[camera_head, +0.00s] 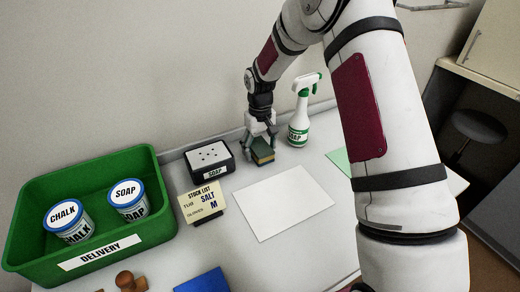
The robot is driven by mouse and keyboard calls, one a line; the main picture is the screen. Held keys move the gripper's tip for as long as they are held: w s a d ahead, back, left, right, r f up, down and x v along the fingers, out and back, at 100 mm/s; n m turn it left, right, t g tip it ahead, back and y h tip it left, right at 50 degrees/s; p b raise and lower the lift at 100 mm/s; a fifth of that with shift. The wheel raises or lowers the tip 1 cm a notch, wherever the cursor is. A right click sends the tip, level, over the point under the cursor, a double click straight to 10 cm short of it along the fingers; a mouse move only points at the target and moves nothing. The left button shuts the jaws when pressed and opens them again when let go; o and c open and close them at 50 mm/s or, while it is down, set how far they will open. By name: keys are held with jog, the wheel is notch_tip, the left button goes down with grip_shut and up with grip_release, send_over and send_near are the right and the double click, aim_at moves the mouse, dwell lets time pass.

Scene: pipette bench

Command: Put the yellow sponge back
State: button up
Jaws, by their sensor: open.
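A small block with a dark green top and a yellowish side (263,156), which looks like the yellow sponge, sits on the white bench near the back wall. My gripper (261,140) points down at it, with its open fingers around or just above the block. I cannot tell whether the fingers touch it. The gripper hides part of the block's top. A black holder with a white, dotted top and a SOAP label (214,172) stands just left of the block.
A green and white spray bottle (299,128) stands close right of the gripper. A green DELIVERY crate (150,236) holds CHALK (69,222) and SOAP (127,200) tubs. A blue item (202,281) is at the front.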

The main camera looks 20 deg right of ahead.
aim_at(260, 146)
jog(key=s+r, duration=0.4)
jog(key=r, duration=0.6)
jog(key=s+r, duration=0.4)
jog(key=r, duration=0.6)
jog(key=s+r+m+t, duration=0.1)
jog(key=s+r, duration=0.6)
jog(key=s, duration=0.3)
jog(key=s+f+m+t, duration=0.1)
jog(key=s+t, duration=0.1)
jog(key=s, duration=1.9)
jog(key=shift+d+f, duration=0.15)
